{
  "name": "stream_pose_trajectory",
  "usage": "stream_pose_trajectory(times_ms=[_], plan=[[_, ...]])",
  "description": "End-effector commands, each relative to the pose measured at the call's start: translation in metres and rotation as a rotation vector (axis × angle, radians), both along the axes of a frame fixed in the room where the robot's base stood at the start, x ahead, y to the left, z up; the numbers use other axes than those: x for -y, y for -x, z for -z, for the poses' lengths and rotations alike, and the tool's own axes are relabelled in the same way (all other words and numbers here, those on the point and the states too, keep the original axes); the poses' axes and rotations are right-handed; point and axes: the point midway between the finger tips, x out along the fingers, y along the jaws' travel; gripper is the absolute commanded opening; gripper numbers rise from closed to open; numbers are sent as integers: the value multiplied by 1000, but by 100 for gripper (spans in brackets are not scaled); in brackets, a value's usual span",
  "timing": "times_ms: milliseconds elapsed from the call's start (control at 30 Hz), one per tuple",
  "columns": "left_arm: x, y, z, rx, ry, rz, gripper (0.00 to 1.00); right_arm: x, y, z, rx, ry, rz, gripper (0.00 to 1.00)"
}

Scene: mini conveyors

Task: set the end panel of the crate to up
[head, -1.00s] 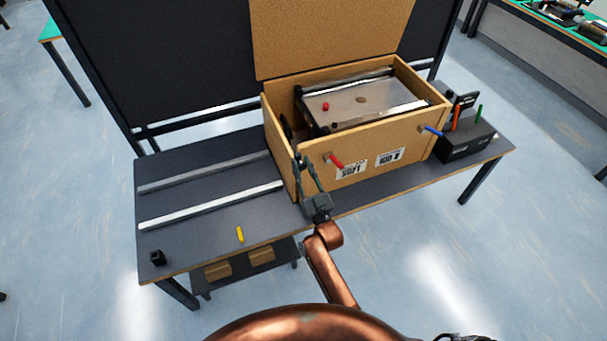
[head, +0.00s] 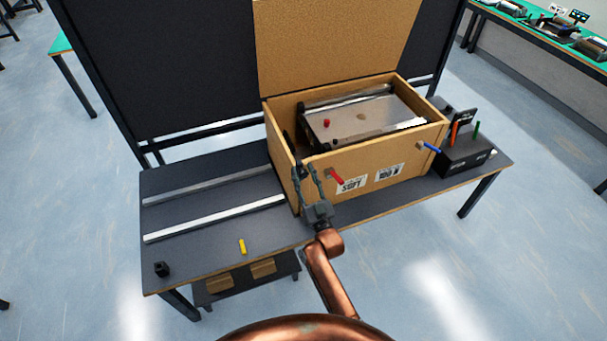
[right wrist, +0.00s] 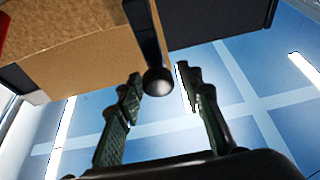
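The tan crate (head: 365,165) stands on the dark table, its large lid (head: 330,45) raised at the back. A tan wall (head: 281,160) stands at its left end; I cannot tell the end panel's exact setting. My right gripper (head: 307,168) is at the crate's front left corner. In the right wrist view, its two fingers (right wrist: 160,90) are spread apart. A black ball-ended knob (right wrist: 158,82) on a dark bar is near the fingertips, in line with the gap; contact is not clear. My left gripper is out of view.
A mini conveyor (head: 365,118) sits inside the crate. Red (head: 337,178) and blue (head: 430,147) handles stick out of its front. Two pale rails (head: 215,219) and a yellow piece (head: 242,247) lie left on the table. A black box (head: 465,157) stands at the right.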

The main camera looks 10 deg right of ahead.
Motion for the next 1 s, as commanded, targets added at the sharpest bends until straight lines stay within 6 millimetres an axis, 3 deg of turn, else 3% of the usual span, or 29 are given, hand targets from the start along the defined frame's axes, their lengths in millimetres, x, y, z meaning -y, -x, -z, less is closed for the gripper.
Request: stream_pose_trajectory(times_ms=[333, 467, 800, 1000], plan=[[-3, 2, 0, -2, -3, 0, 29, 1, 1, 4, -7, 1, 0, 40], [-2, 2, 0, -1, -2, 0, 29, 3, 11, 10, -9, 1, 1, 40], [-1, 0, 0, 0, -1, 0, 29, 14, 72, 36, -10, 2, 1, 40], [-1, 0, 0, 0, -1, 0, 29, 18, 99, 46, -7, 1, 0, 40]])
